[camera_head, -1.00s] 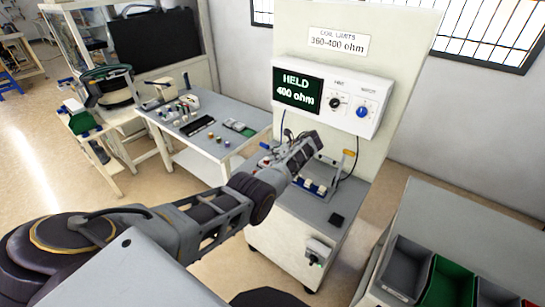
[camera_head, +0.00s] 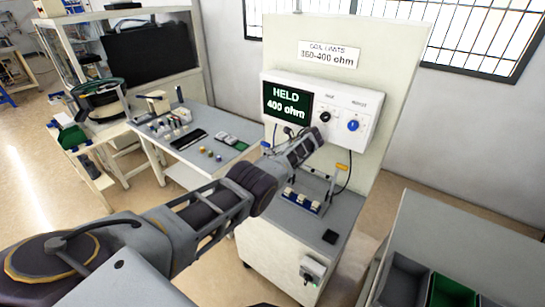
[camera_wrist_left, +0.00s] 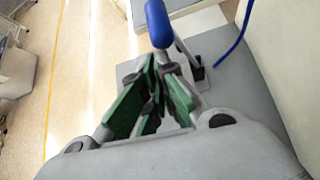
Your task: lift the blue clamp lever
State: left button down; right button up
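The blue clamp lever (camera_wrist_left: 158,22) shows in the left wrist view as a rounded blue handle on a grey stem, just beyond my fingertips. My left gripper (camera_wrist_left: 158,72) has green-padded fingers close together, in line with the lever. I cannot tell whether they grip its stem. In the head view my left gripper (camera_head: 318,136) is above the clamp fixture (camera_head: 303,200) on the test station. My right gripper is out of view.
The station's panel (camera_head: 318,113) reads HELD 400 ohm, close behind the gripper. A yellow-tipped handle (camera_head: 343,167) stands right of it. A worktable (camera_head: 180,118) with small parts is to the left. Grey and green bins (camera_head: 440,291) are at lower right.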

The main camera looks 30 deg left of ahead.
pick_arm(q)
jog(key=shift+w+a+r, duration=0.1)
jog(key=shift+w+r, duration=0.15)
jog(key=shift+r, duration=0.1)
jog(key=v, duration=0.7)
jog(key=shift+d, duration=0.3)
dwell(0.5)
jog(key=shift+f, duration=0.1)
jog(key=shift+s, duration=0.15)
dwell(0.4)
